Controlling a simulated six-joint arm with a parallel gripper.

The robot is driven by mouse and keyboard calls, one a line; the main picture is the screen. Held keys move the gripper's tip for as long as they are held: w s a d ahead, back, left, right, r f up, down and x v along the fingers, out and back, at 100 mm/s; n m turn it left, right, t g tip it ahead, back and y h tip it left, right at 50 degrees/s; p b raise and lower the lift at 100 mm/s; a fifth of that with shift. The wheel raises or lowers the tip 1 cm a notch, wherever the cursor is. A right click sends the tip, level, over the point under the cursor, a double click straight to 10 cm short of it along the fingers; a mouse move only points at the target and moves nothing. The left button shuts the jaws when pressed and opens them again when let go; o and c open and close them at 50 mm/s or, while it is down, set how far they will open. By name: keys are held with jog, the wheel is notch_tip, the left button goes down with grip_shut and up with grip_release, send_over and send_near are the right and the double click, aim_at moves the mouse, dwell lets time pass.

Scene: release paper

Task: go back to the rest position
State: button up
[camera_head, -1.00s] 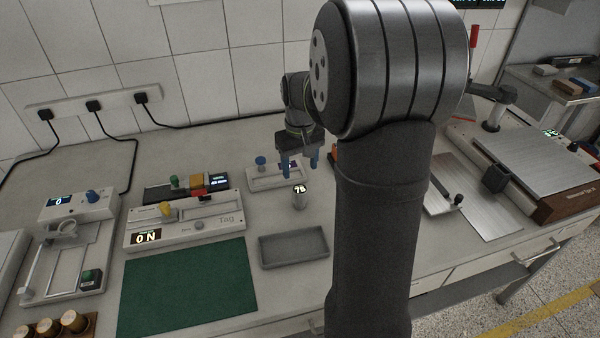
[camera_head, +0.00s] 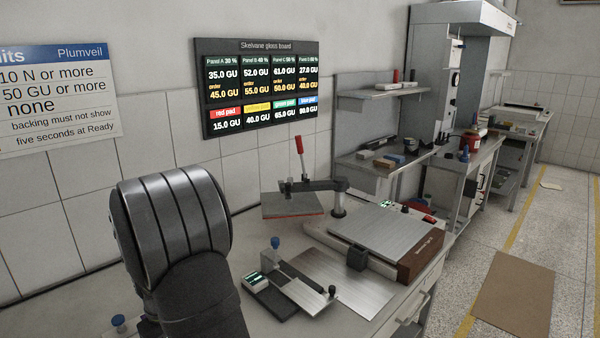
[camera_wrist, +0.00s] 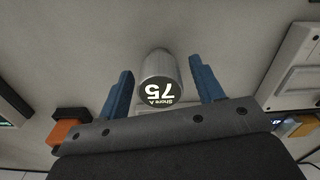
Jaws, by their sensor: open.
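My gripper (camera_wrist: 162,90) shows in the wrist view with its two blue fingers spread apart and nothing between them in its grasp. A grey metal cylinder (camera_wrist: 158,70) marked "Shore A 75" stands on the bench beyond the fingers, seen between them; I cannot tell its exact distance from them. In the head view my gripper is out of sight; only a large rounded joint of my arm shows at the lower left.
The wrist view shows an orange block (camera_wrist: 70,130) at the left. The head view shows a heated plate device (camera_head: 380,235), a red-handled press (camera_head: 300,165), a steel sheet (camera_head: 345,280), a small meter with a blue knob (camera_head: 262,285), a gloss board (camera_head: 262,88) and shelves (camera_head: 385,93).

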notch_tip(320, 180, down, 2)
jog(key=shift+r, duration=2.15)
